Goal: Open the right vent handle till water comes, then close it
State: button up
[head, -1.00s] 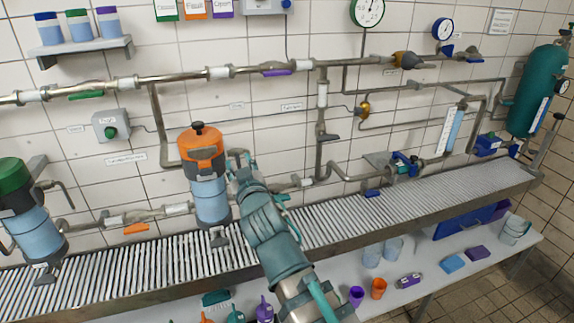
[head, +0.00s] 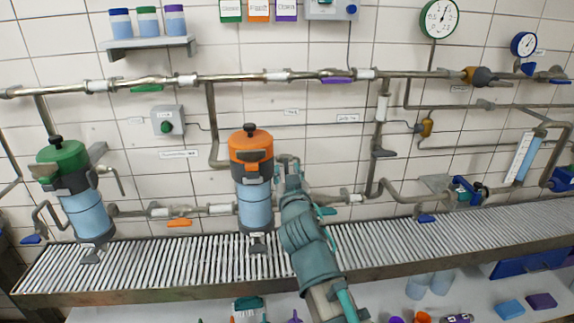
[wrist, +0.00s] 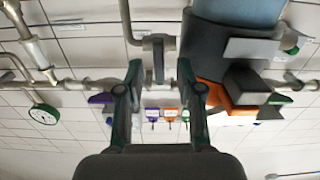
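The orange-topped filter vessel (head: 252,182) stands upright on the slatted rack in the head view. A thin bent vent pipe (head: 288,158) comes out at its right side. In the wrist view, which appears upside down, a grey vent handle (wrist: 158,62) sits by the bent pipe (wrist: 128,24), beside the vessel's orange and dark cap (wrist: 238,88). My gripper (wrist: 160,64) is open, with its two fingers on either side of the handle and gaps showing. In the head view my gripper (head: 290,172) is at the vessel's right side, and my arm hides part of the pipework. No water is visible.
A green-topped vessel (head: 75,190) with a similar bent pipe stands at the left. Pipes run along the tiled wall behind. The slatted rack (head: 400,245) is mostly clear to the right. Cups and blue blocks (head: 510,308) lie on the shelf below.

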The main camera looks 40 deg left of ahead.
jog(key=shift+x, duration=1.5)
grip_shut()
